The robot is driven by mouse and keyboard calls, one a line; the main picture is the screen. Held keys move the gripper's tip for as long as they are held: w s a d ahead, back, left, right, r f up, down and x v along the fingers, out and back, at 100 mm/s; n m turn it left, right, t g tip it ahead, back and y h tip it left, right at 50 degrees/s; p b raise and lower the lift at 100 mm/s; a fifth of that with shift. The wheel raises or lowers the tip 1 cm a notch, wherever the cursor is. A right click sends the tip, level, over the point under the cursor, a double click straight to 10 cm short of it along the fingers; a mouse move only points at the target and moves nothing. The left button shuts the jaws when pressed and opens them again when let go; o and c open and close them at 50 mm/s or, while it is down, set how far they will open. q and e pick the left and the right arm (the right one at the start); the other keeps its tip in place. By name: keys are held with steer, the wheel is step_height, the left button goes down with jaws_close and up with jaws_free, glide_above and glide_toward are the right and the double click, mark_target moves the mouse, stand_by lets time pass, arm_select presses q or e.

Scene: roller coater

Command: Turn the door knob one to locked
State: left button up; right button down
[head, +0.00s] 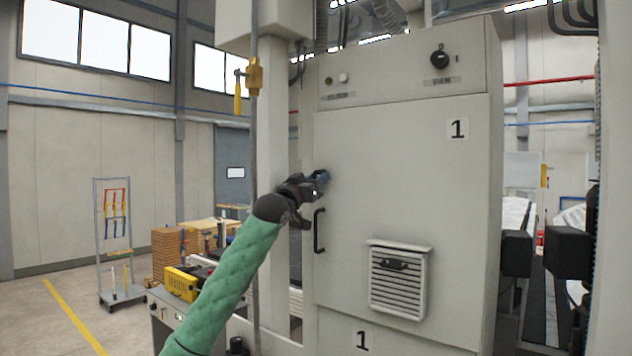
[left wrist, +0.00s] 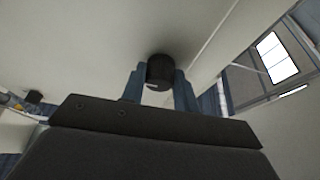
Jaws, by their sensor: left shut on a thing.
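The door knob (left wrist: 160,72) is a black round knob on the pale grey cabinet door marked 1 (head: 400,170). In the left wrist view it sits between the two blue fingers of my left gripper (left wrist: 160,85), which is shut on it. In the head view my left gripper (head: 318,180) is at the door's left edge, above the black door handle (head: 319,231), and it hides the knob. Whether the knob is at locked cannot be read. My right gripper is not in view.
A black rotary switch (head: 440,57) and small buttons (head: 343,77) are on the panel above the door. A louvred vent (head: 398,280) juts from the lower door. A yellow valve (head: 254,76) on a vertical pipe stands left of the cabinet.

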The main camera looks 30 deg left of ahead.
arm_select(q)
steer(key=shift+d+f+n+y+b, duration=0.15)
steer(key=shift+n+y+b, duration=0.3)
steer(key=shift+n, duration=0.25)
steer(key=shift+d+r+n+g+y+b, duration=0.15)
steer(key=shift+n+g+y+b, duration=0.8)
steer(key=shift+n, duration=2.45)
steer(key=shift+r+n+g+y+b, duration=0.2)
steer(key=shift+n+g+y+b, duration=0.75)
steer(key=shift+n, duration=2.45)
steer(key=shift+d+r+n+g+y+b, duration=0.15)
steer(key=shift+n+g+y+b, duration=0.8)
steer(key=shift+n, duration=2.45)
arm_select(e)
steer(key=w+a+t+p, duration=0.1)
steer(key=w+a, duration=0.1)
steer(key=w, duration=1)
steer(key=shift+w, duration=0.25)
arm_select(q)
steer(key=shift+t+y, duration=0.25)
steer(key=shift+y, duration=0.05)
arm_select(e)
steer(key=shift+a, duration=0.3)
arm_select(q)
steer(key=o, duration=1)
steer(key=shift+a, duration=0.1)
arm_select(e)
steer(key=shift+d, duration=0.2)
